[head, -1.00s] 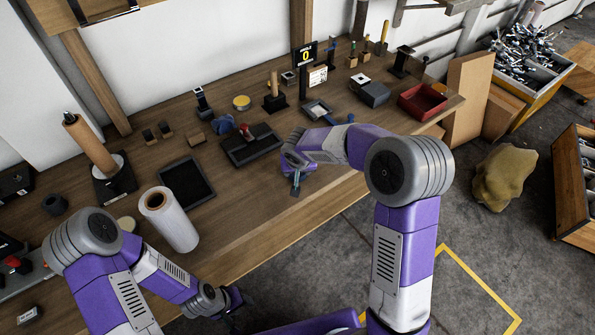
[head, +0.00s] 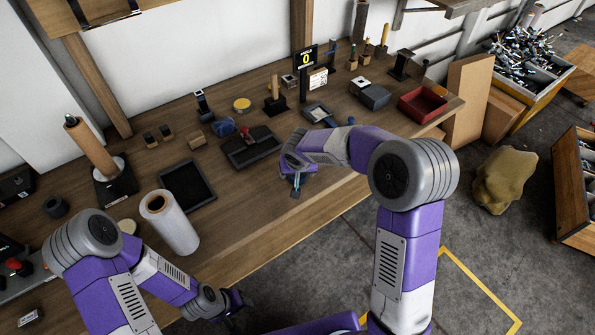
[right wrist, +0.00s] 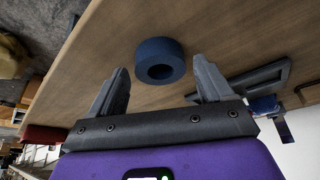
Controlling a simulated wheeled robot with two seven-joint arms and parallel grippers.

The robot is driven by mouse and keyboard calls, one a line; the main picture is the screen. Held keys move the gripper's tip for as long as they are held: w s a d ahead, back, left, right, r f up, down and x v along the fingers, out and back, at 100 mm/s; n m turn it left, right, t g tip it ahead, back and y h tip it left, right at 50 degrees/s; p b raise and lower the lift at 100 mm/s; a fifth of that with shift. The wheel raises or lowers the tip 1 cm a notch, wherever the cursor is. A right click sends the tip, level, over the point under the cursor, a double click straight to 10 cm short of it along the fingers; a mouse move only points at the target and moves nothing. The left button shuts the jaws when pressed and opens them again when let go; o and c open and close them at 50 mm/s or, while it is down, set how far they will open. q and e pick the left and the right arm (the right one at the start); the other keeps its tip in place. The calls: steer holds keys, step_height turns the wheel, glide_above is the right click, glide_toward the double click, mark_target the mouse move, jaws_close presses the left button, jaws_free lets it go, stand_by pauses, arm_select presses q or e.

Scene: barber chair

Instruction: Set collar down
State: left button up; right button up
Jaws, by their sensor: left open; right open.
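A blue ring-shaped collar (right wrist: 158,47) with a dark hole rests on the wooden table top in the right wrist view. It sits just ahead of and between the spread fingers of my right gripper (right wrist: 160,68), with visible gaps on both sides. In the head view my right gripper (head: 296,180) is over the table's front edge area, and the collar cannot be made out there. My left gripper (head: 236,303) is open and empty, low in front of the table.
A black tray with a red-handled part (head: 252,150) lies left of my right gripper. A dark flat pad (head: 187,186), a white roll (head: 170,222) and a red bin (head: 423,104) also stand on the table (head: 262,215). The table top near the front edge is mostly clear.

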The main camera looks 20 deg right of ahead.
steer(key=p+v, duration=0.2)
steer(key=v, duration=0.9)
steer(key=shift+s, duration=0.1)
